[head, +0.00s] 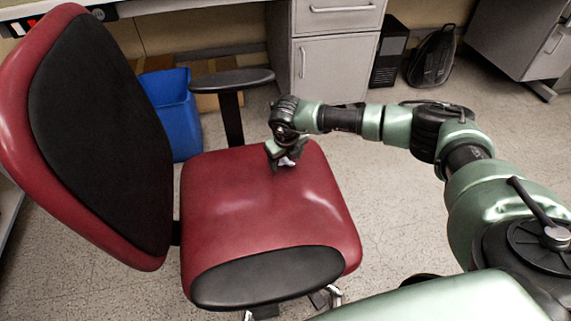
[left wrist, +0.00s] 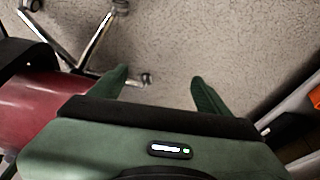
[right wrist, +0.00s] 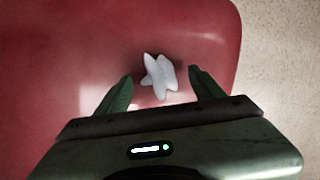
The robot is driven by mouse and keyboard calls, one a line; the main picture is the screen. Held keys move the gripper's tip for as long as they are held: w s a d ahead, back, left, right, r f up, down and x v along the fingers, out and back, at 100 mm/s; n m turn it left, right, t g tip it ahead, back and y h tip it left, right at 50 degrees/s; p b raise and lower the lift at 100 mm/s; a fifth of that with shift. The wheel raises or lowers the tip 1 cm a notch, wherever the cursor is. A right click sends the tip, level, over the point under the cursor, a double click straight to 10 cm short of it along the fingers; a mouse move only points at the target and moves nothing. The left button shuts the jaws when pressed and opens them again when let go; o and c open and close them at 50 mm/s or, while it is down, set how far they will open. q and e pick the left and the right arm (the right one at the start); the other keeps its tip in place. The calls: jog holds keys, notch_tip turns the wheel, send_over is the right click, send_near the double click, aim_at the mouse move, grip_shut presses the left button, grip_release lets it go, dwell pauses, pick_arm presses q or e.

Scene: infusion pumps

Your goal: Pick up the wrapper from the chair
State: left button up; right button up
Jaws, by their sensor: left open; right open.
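The wrapper (right wrist: 160,76) is a small crumpled white piece lying on the red chair seat (right wrist: 70,50) in the right wrist view. In the head view the wrapper (head: 287,162) shows only in part, at the tips of my right gripper (head: 283,163). The chair (head: 225,205) has a red seat and a black back panel. My right gripper (right wrist: 160,92) is open over the seat, with the wrapper just beyond and between its two fingers. My left gripper (left wrist: 160,82) is open and empty, pointing at the floor beside the chair; it is not visible in the head view.
Black armrests (head: 232,78) stand at the chair's far side and near edge. A blue bin (head: 172,112) is behind the chair. A grey cabinet (head: 335,65), a black computer tower (head: 389,52) and a black bag (head: 432,56) stand at the back. The speckled floor (head: 390,220) is clear to the right.

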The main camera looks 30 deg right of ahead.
jog(key=shift+f, duration=0.1)
jog(key=shift+c, duration=0.3)
jog(key=c, duration=1.4)
grip_shut()
